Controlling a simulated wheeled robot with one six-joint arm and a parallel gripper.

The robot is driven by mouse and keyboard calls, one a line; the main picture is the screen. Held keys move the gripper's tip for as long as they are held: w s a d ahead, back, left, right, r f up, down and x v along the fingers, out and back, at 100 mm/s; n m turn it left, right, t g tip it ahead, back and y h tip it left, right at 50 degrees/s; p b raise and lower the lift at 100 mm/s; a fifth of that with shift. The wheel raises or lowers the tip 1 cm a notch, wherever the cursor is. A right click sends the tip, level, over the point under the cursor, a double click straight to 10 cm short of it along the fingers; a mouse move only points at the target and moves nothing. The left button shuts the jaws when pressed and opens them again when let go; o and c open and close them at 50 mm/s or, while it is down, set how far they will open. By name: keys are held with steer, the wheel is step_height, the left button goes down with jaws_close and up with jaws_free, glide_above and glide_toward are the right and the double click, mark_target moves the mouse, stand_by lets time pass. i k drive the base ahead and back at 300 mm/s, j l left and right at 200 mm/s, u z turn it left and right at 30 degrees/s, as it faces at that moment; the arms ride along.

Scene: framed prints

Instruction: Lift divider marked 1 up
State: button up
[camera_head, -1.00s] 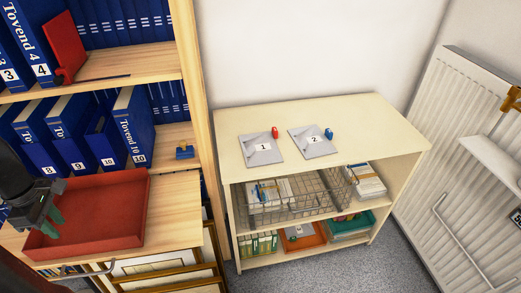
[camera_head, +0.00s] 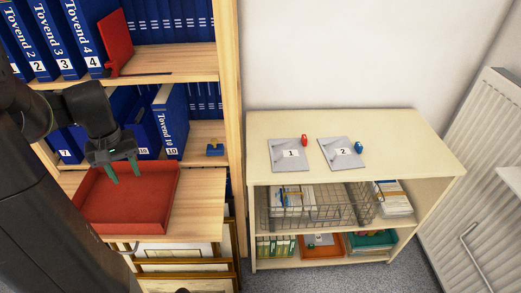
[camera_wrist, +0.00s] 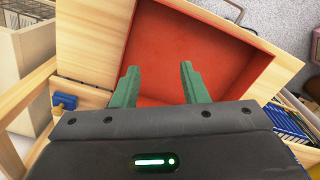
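The divider marked 1 (camera_head: 290,155) is a grey plate with a white "1" label. It appears to lie flat on top of the low cream cabinet (camera_head: 400,140), with a small red piece (camera_head: 304,140) at its upper right corner. A matching grey plate marked 2 (camera_head: 341,153) lies to its right with a blue piece (camera_head: 358,147). My gripper (camera_head: 125,172) is well to the left, above the red tray (camera_head: 140,215). Its green fingers are spread apart with nothing between them in the wrist view (camera_wrist: 160,85). The divider cannot be made out in the wrist view.
A wooden bookshelf with an upright side panel (camera_head: 232,80) stands between my gripper and the cabinet. Blue binders (camera_head: 170,120) and a red bookend (camera_head: 115,40) stand on its shelves. A wire basket (camera_head: 335,208) sits below the cabinet top. A radiator (camera_head: 480,150) is at right.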

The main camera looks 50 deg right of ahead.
mark_target(289, 155)
steer(key=l+z, duration=0.4)
steer(key=l, duration=0.6)
steer(key=l+z, duration=0.45)
steer(key=l, duration=0.6)
